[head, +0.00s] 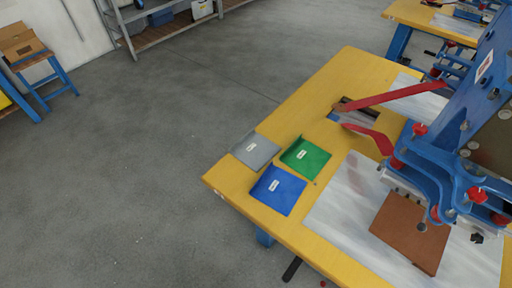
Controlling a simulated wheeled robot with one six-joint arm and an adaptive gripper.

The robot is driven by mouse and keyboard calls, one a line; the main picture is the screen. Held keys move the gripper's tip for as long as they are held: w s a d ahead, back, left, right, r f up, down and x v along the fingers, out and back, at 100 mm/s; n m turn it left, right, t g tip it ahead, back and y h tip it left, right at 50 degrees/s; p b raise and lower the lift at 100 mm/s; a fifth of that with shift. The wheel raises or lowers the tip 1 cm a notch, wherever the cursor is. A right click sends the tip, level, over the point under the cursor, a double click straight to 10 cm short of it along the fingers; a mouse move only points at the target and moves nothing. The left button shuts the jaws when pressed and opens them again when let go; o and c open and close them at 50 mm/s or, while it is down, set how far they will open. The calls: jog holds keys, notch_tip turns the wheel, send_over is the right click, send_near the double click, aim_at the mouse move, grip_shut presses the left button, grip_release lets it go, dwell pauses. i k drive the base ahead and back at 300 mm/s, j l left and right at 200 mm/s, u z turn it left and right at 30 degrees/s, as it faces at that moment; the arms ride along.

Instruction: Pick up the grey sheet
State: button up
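The grey sheet (249,155) lies flat on the yellow table (329,81) at its left corner, with a small white label on it. Its left corner reaches close to the table's edge. A green sheet (315,154) lies to its right and a blue sheet (272,200) lies in front of it, each with a white label. Whether the sheets touch one another is hard to tell. My gripper is not in view.
A blue machine (437,168) with red levers (397,95) stands on the table's right side. A brown sheet (403,232) lies on a pale metal plate (336,207) under it. Open grey floor (130,170) spreads left of the table. Shelves stand at the back.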

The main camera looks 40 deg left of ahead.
aim_at(254, 149)
jog(key=j+u, duration=0.15)
jog(key=j, duration=0.4)
jog(key=j+u, duration=0.15)
jog(key=j, duration=0.4)
jog(key=i+j+u, duration=0.15)
jog(key=j, duration=0.4)
jog(key=j+u, duration=0.15)
jog(key=j, duration=0.45)
